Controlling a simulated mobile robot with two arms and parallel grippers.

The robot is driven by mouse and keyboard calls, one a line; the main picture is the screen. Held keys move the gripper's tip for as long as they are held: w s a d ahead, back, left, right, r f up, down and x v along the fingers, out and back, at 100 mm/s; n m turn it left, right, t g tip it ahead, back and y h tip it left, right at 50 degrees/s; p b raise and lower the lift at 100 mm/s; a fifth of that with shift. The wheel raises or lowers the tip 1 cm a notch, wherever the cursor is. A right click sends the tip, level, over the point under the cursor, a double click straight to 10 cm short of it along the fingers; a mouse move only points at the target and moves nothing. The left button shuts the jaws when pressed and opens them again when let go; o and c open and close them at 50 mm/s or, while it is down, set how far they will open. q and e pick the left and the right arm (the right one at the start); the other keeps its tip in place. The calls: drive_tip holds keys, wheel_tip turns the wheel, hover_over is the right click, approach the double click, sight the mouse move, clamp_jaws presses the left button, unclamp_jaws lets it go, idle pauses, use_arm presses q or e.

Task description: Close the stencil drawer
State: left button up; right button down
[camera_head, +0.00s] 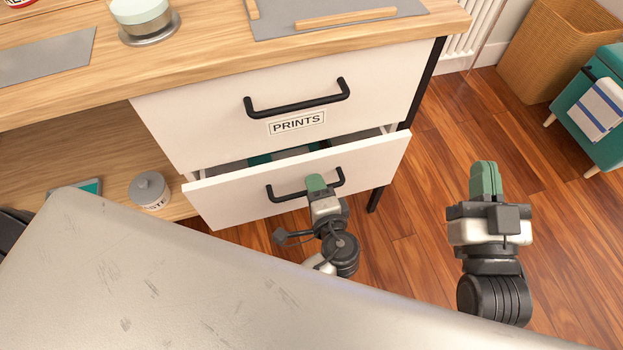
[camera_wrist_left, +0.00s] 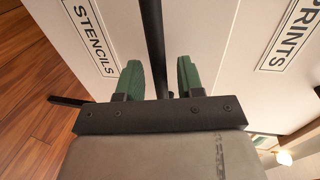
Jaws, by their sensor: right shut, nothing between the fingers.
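The stencil drawer (camera_head: 235,205) is the lower white drawer. It stands partly open, with its front out from the cabinet and a gap above it showing dark and teal contents. Its black bar handle (camera_head: 284,196) is partly hidden by my left gripper (camera_head: 316,184). In the left wrist view, the "STENCILS" label (camera_wrist_left: 91,35) shows, and my left gripper's green fingers (camera_wrist_left: 158,80) are apart, on either side of the black handle (camera_wrist_left: 152,40); contact cannot be told. My right gripper (camera_head: 484,168) is shut and empty over the floor, right of the drawer.
The "PRINTS" drawer (camera_head: 200,130) above looks closed. A wooden desktop (camera_head: 210,65) overhangs it. A grey lidded pot (camera_head: 149,188) stands on the shelf at left. A wicker basket (camera_head: 552,50) and teal seat (camera_head: 600,130) stand at right, with open floor (camera_head: 430,165) between.

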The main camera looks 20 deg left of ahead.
sight(310, 173)
use_arm(q)
clamp_jaws()
idle(0.3)
drive_tip(key=w+a, duration=0.2)
drive_tip(key=w, duration=0.1)
drive_tip(key=shift+w+a+r, duration=0.15)
drive_tip(key=shift+w+a, duration=0.05)
drive_tip(key=shift+w, duration=0.05)
use_arm(e)
drive_tip(key=shift+s+d+f+g, duration=0.1)
drive_tip(key=shift+d+f+g, duration=0.05)
drive_tip(key=shift+f+g, duration=0.25)
use_arm(q)
unclamp_jaws()
drive_tip(key=shift+w, duration=0.1)
